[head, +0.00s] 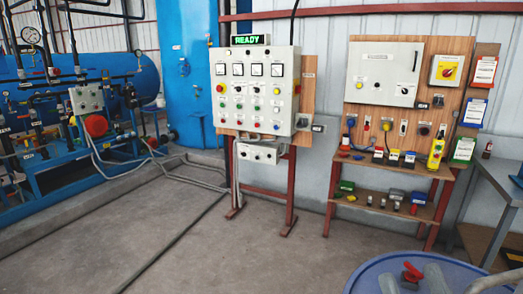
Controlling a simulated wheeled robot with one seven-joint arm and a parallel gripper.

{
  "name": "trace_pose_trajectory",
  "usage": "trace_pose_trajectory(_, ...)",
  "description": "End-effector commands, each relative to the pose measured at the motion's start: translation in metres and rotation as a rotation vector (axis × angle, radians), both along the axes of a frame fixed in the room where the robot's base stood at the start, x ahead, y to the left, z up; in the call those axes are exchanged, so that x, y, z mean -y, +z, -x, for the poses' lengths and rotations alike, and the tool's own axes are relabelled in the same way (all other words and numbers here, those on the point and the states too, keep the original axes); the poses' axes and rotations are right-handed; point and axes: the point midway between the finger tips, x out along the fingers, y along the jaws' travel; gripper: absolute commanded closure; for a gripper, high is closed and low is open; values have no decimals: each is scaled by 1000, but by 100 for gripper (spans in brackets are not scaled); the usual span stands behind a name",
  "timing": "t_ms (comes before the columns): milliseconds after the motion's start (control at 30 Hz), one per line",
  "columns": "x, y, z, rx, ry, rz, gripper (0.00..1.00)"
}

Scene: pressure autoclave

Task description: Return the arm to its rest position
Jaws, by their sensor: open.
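I cannot make out my gripper anywhere in the head view, and no part of my arm shows clearly. A control panel (255,95) on a red stand faces me in the middle. Its green display (250,39) reads "READY". The panel carries meters, buttons and lamps.
Blue vessels and pipework (60,110) stand at the left. A wooden board with a grey cabinet (384,73) and a shelf of small devices stands right of the panel. A blue round rim (362,275) fills the lower right, near a grey table (497,178). The middle floor (200,250) is clear.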

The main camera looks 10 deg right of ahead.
Motion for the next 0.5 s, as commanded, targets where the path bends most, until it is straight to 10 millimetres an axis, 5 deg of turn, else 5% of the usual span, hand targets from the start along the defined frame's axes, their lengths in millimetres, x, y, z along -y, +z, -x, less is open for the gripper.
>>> trace_pose_trajectory(33, -5, -27, 10, -73, 6, 27, 41)
trace_pose_trajectory(200, -21, -96, 46, -287, 23, 91, 41)
trace_pose_trajectory(500, -41, -195, 134, -634, 26, 138, 41)
